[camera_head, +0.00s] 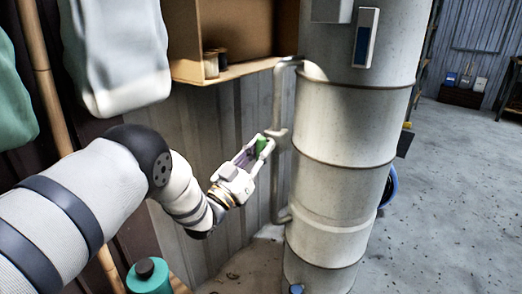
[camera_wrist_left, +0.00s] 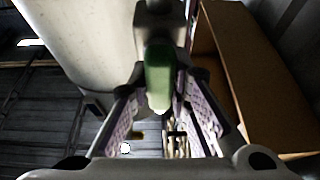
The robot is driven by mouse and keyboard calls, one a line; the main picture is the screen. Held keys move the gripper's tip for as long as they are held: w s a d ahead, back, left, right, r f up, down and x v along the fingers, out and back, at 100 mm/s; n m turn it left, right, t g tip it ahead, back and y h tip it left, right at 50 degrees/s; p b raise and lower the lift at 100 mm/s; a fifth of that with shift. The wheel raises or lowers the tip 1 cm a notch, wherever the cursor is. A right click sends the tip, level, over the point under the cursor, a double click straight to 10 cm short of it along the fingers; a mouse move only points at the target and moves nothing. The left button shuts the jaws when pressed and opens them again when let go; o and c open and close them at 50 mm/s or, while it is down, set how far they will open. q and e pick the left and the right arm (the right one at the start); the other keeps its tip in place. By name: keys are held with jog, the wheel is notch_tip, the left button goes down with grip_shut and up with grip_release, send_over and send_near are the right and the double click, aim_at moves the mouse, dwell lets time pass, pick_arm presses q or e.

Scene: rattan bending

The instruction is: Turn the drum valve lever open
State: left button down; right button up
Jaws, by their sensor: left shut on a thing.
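The drum (camera_head: 338,150) is a tall pale cylinder with dark bands, right of centre in the head view. A grey pipe (camera_head: 277,100) runs down its left side, and the valve with its green lever (camera_head: 261,143) sits on that pipe. My left gripper (camera_head: 258,150) reaches in from the left and is shut on the green lever. In the left wrist view the green lever (camera_wrist_left: 159,75) lies between the two purple-padded fingers (camera_wrist_left: 160,112), and the pale drum (camera_wrist_left: 90,45) is at the left. My right gripper is not in view.
An open wooden cabinet (camera_head: 235,45) hangs above the gripper with small jars (camera_head: 212,65) on its edge. A corrugated wall (camera_head: 215,115) is close behind. A teal bottle (camera_head: 148,276) stands at the bottom left. Grey floor (camera_head: 440,200) is open at the right.

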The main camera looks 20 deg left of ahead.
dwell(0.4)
pick_arm(q)
jog(key=c, duration=1.5)
grip_release()
jog(key=v, duration=1.2)
